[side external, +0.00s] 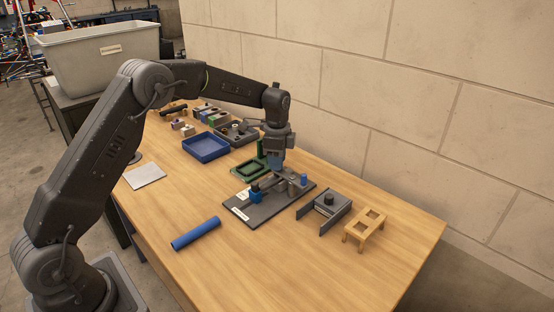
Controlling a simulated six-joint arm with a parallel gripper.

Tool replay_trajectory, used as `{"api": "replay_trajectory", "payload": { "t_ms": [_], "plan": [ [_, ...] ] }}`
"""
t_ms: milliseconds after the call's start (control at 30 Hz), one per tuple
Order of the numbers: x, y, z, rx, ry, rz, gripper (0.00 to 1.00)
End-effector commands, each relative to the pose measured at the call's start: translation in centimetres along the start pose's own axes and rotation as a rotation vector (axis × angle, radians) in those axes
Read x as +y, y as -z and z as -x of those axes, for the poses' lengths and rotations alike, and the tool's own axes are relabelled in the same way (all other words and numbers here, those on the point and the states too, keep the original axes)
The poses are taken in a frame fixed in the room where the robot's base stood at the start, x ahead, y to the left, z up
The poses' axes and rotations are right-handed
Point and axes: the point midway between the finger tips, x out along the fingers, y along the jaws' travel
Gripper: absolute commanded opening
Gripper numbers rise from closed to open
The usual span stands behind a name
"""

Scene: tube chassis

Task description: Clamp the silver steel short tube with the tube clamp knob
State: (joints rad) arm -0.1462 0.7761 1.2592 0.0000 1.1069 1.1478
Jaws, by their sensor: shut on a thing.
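My gripper (275,166) points straight down over the back part of a dark fixture plate (246,212). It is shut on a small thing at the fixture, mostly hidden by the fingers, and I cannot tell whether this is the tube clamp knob. A blue block with a dark knob on top (255,193) stands at the plate's left front. A light grey bar-like piece, possibly the silver steel short tube (268,183), lies on the fixture below the fingers, but it is too small to be sure. Grey posts and a small blue cylinder (303,179) stand at the right.
A blue tube (196,233) lies at the front left. A grey bracket with a black knob (325,210) and a wooden stand (364,229) are to the right. A green frame (247,173) and a blue tray (205,147) are behind left. The front right table is clear.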

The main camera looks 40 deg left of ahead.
Motion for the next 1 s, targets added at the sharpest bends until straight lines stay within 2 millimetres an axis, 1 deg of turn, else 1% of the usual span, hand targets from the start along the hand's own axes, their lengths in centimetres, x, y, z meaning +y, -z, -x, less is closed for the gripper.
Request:
{"api": "replay_trajectory", "payload": {
  "t_ms": [200, 433, 700, 1000],
  "plan": [
    [-0.06, 0.04, 0.18, 0.002, 0.002, -0.160, 0.08],
    [-0.08, 0.04, 0.18, 0.002, 0.003, -0.272, 0.08],
    [-0.09, 0.04, 0.19, 0.002, 0.003, -0.325, 0.08],
    [-0.10, 0.04, 0.19, 0.002, 0.003, -0.330, 0.08]
  ]
}}
